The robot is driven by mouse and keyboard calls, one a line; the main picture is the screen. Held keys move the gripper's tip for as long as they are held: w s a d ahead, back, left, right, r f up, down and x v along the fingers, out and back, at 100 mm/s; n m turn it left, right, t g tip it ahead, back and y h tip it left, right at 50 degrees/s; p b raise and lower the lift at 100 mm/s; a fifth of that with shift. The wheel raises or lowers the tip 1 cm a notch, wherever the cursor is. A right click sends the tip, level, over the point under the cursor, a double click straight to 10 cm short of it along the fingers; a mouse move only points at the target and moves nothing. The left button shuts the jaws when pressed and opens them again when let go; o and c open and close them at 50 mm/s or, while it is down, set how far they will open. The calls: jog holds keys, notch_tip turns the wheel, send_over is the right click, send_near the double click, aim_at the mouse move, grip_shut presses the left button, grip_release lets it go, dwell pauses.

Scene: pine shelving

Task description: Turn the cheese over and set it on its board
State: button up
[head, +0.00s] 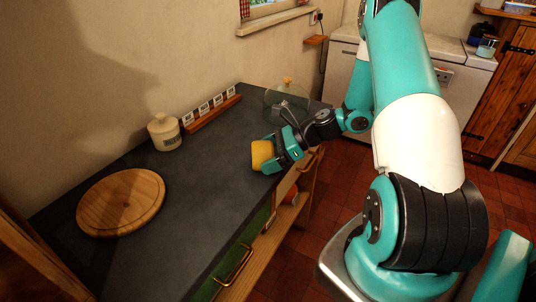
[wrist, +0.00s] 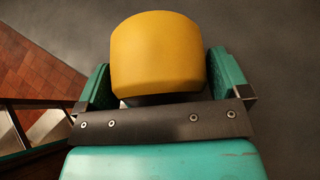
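The yellow cheese (head: 262,155) is between the fingers of my gripper (head: 279,158), near the front edge of the dark counter. In the wrist view the cheese (wrist: 158,55) is a rounded block, with a teal finger against each side. My gripper (wrist: 160,88) appears shut on it. I cannot tell for sure whether the cheese touches the counter. The round wooden board (head: 121,201) lies flat and empty on the left part of the counter, well apart from the cheese.
A lidded cream jar (head: 164,132) and a wooden rack of small labelled cards (head: 212,112) stand along the wall. A glass dome (head: 287,95) stands behind my gripper. The counter (head: 205,185) is clear between board and cheese.

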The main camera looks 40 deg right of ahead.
jog(key=v, duration=1.7)
jog(key=shift+s+d+b, duration=0.15)
jog(key=shift+d+b, duration=0.05)
jog(key=shift+b, duration=0.1)
jog(key=shift+a, duration=0.1)
jog(key=w+a+r+n+g+h, duration=0.1)
jog(key=a+r+n+g, duration=0.25)
jog(key=a+n, duration=0.65)
jog(key=w+a+r+n+g+h, duration=0.1)
jog(key=a+r+n+g, duration=0.35)
jog(key=a, duration=0.85)
jog(key=s+a+r+n+h, duration=0.1)
jog(key=s+a+n, duration=0.3)
jog(key=s+n, duration=0.1)
jog(key=s+a+r+n+h, duration=0.1)
jog(key=s+a+n, duration=0.3)
jog(key=s+n, duration=0.1)
jog(key=s+a+r+n+t+h, duration=0.1)
jog(key=s+a+n, duration=0.3)
jog(key=n, duration=0.3)
jog(key=shift+s+a+r+n+h, duration=0.3)
jog(key=shift+s+a+r+n, duration=0.05)
jog(key=shift+s+a+r, duration=0.05)
jog(key=shift+d, duration=0.1)
